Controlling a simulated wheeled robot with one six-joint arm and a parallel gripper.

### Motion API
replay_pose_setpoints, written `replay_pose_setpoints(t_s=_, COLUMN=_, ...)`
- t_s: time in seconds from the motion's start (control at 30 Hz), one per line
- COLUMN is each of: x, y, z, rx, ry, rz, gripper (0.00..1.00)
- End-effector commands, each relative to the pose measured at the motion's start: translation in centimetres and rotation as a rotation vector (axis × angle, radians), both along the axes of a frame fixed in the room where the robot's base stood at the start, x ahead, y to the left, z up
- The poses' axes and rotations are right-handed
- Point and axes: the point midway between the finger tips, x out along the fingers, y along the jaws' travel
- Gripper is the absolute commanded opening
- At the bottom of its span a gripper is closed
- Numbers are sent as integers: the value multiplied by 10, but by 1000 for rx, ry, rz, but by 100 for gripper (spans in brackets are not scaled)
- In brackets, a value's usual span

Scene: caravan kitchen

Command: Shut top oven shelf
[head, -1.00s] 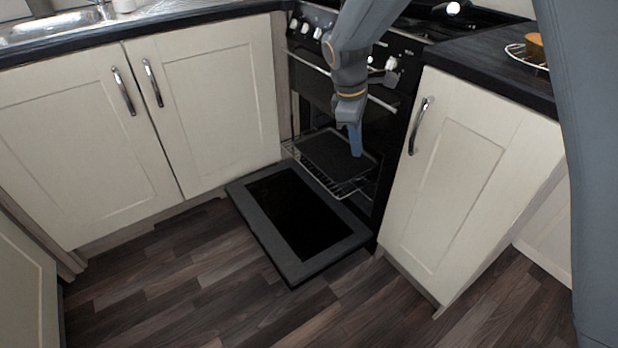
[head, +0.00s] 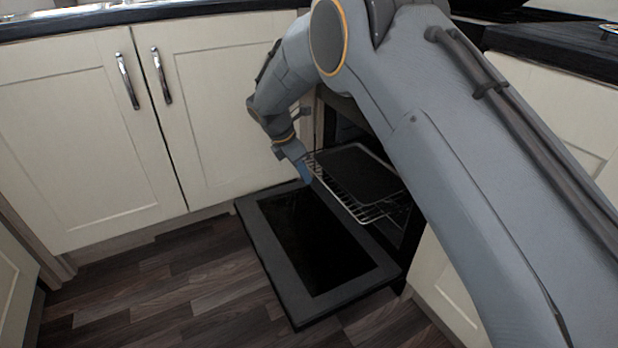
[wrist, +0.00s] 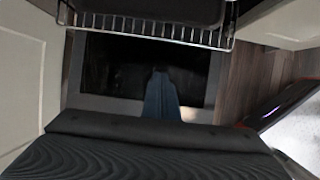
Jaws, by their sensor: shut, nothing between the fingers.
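A wire oven shelf (head: 372,211) sticks out of the lower oven over its dropped-down door (head: 262,240). A dark tray (head: 358,172) lies on the shelf. My gripper (head: 306,174) is shut and empty, pointing down over the door, close to the shelf's left front part in the head view. In the wrist view, the blue fingertips (wrist: 160,80) are together above the door's dark glass. The shelf's front rail (wrist: 150,38) runs across beyond them, with a gap seen between. My arm hides much of the oven, and I cannot see whether other shelves are inside.
Cream cupboards (head: 80,135) stand left of the oven, and another cream cupboard (head: 440,285) stands right of it, partly behind my arm. The open door reaches out low over the wooden floor (head: 170,285). Floor is clear to the left of the door.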

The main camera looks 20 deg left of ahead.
Motion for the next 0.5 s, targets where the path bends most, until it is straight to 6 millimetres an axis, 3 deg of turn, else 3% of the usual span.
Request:
replay_pose_setpoints(t_s=0.4, x=21, y=-18, z=-74, rx=-1, ry=2, rz=-2, gripper=0)
replay_pose_setpoints(t_s=0.5, x=32, y=-26, z=-82, rx=3, ry=-1, rz=-4, gripper=0)
